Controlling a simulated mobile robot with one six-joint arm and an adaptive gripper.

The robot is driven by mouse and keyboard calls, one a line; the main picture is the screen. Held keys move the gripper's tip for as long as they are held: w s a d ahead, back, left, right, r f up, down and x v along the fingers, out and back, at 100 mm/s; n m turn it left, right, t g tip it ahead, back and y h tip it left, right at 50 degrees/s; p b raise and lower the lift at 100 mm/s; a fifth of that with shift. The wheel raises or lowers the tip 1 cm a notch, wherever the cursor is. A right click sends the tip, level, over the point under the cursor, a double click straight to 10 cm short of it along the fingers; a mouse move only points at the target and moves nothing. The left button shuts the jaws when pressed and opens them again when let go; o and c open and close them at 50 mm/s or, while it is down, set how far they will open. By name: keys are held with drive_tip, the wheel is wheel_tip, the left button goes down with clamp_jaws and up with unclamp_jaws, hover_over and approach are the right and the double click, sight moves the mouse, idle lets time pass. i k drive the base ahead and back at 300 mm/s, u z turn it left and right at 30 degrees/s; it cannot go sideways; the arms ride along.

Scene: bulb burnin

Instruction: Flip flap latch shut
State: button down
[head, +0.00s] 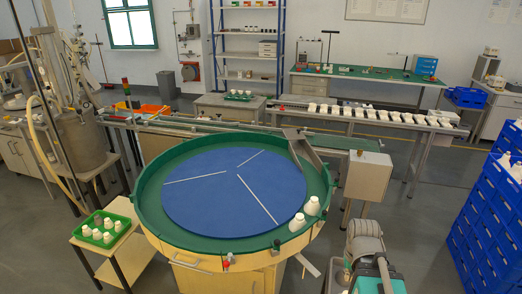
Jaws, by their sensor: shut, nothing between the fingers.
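A round turntable with a green rim (152,222) and a blue disc (215,205) stands in front of me. A grey metal guide arm (303,148) reaches over the rim at the back right. My arm shows at the bottom right as grey and teal links, but I cannot make out my gripper's fingers.
Several white pieces (298,222) stand on the turntable's right rim. A green tray (103,230) of white pieces sits on a small table at left. Blue crates (487,225) are stacked at right. A conveyor (235,127) runs behind the turntable. Some floor is clear right of centre.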

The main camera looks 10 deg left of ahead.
sight(226, 263)
drive_tip(key=u, duration=1.15)
